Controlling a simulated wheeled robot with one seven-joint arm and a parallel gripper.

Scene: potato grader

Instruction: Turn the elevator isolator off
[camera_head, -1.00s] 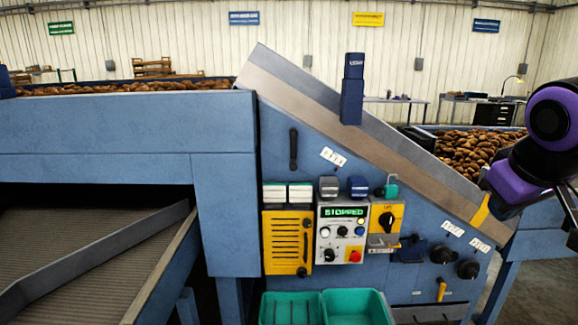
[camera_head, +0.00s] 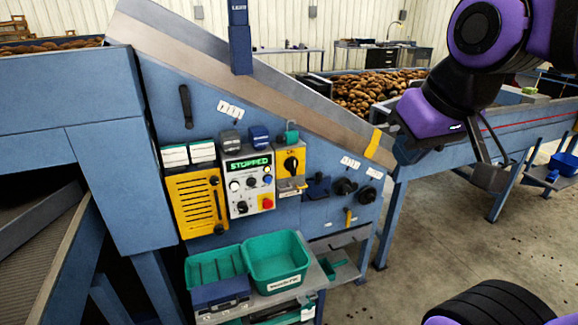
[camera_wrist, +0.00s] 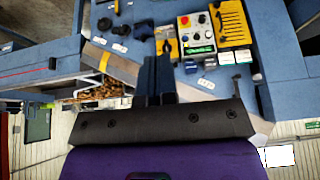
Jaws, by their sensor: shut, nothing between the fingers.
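The isolator (camera_head: 291,163) is a yellow box with a black rotary knob, on the blue machine side right of the control panel (camera_head: 248,185). The panel display reads STOPPED. A green padlock-like piece (camera_head: 291,133) sits above the isolator. The wrist view is upside down; the isolator (camera_wrist: 167,33) shows there just beyond my fingers, partly hidden by them. My gripper (camera_wrist: 156,62) is shut and empty, its dark fingers pointing toward the panel area with no contact visible.
A yellow vented box (camera_head: 199,203) is left of the panel. Black knobs (camera_head: 345,186) are to the right. Green bins (camera_head: 276,262) stand on a cart below. The sloping chute (camera_head: 270,95) runs above. Open floor lies at right.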

